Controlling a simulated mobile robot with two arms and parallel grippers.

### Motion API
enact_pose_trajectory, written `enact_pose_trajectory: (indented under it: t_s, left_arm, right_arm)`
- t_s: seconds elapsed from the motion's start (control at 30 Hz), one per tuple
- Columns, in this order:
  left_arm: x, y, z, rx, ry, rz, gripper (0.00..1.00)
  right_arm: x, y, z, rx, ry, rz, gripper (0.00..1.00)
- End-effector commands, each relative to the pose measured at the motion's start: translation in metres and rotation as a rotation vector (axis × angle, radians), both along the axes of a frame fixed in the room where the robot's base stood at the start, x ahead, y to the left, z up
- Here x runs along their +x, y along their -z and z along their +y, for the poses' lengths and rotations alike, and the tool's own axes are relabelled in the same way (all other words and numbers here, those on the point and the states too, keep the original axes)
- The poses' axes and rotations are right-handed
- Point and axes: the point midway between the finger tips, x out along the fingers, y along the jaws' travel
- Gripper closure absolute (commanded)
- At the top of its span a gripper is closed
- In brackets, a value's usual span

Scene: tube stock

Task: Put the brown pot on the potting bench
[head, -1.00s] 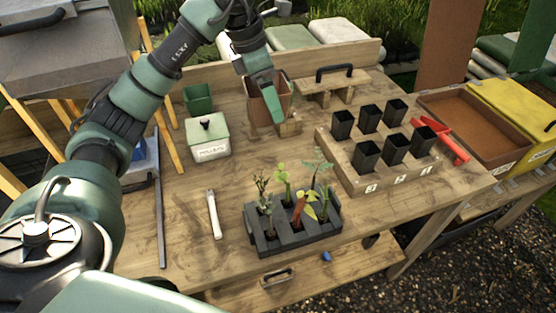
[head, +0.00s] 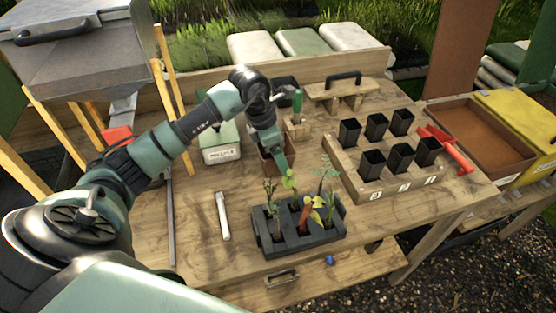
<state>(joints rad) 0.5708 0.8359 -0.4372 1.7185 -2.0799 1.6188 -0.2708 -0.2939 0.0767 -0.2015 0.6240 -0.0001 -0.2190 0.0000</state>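The brown pot (head: 266,163) is in the middle of the potting bench's (head: 190,235) top area, behind the seedling tray (head: 300,243). My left gripper (head: 279,156) reaches down over it from behind and left, and its green finger covers part of the pot. The gripper appears shut on the pot's wall, with the far finger hidden. The pot looks upright. I cannot tell whether its base touches the bench or hangs just above it. My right gripper is not in view.
A wooden rack (head: 395,180) of black pots is to the right. A white-handled tool (head: 223,216) lies in front. A green-handled tool (head: 297,104) stands in a wooden block behind. Bare wood lies between pot and rack.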

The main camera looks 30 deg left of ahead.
Motion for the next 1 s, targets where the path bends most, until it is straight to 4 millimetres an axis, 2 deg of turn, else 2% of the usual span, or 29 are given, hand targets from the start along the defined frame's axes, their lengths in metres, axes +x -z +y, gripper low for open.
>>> enact_pose_trajectory:
  t_s: [0.2,0.57,0.6,0.67,1.0]
  left_arm:
    - [-0.001,0.032,0.0,-0.001,-0.001,0.005,0.58]
    - [0.0,0.038,0.0,0.001,0.0,0.001,0.58]
    - [0.0,0.039,0.0,0.001,0.0,0.001,0.17]
    - [0.0,0.037,0.0,0.001,0.0,0.001,0.0]
    - [-0.001,0.031,0.0,0.0,0.0,0.001,0.0]
  right_arm:
    - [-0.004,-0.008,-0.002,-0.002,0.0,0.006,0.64]
    - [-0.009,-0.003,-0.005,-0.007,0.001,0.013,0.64]
    - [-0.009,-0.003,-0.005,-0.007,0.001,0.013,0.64]
    - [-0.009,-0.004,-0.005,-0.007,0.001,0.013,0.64]
    - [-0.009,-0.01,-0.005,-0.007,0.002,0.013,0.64]
